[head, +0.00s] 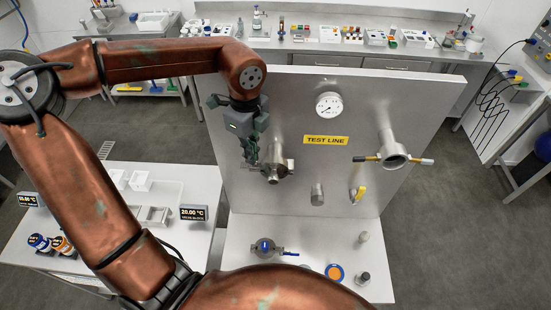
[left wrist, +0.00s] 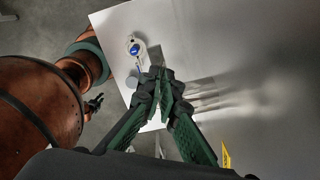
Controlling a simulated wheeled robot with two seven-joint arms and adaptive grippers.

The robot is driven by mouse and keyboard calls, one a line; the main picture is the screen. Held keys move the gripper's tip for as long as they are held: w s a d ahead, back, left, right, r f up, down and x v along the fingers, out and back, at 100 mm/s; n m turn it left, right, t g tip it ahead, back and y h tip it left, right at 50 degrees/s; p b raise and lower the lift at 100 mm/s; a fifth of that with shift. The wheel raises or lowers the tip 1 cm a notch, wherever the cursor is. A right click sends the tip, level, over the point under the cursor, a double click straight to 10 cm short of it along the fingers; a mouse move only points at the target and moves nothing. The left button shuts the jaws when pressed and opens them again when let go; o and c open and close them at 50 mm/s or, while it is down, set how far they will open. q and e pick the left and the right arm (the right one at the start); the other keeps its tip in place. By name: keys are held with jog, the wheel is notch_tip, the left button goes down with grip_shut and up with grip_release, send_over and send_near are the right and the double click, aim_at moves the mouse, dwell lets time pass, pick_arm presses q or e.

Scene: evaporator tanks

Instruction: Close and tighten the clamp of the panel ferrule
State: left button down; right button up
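The panel ferrule with its metal clamp (head: 275,174) sticks out of the upright steel panel, left of centre below the yellow TEST LINE label. My left gripper (head: 251,164) points down at the left side of the clamp, touching it or very near it. In the left wrist view its green fingers (left wrist: 162,80) come together at the tips, and nothing clear shows between them. The ferrule and clamp cannot be made out in that view. I cannot tell from these frames how tight the clamp is.
A side table (head: 180,180) stands left.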

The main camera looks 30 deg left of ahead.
dwell(0.3)
pick_arm(q)
jog(key=shift+f+m+b, duration=0.1)
jog(key=shift+m+b, duration=0.35)
jog(key=shift+m, duration=0.65)
jog(key=shift+m+b, duration=0.35)
jog(key=shift+m, duration=0.75)
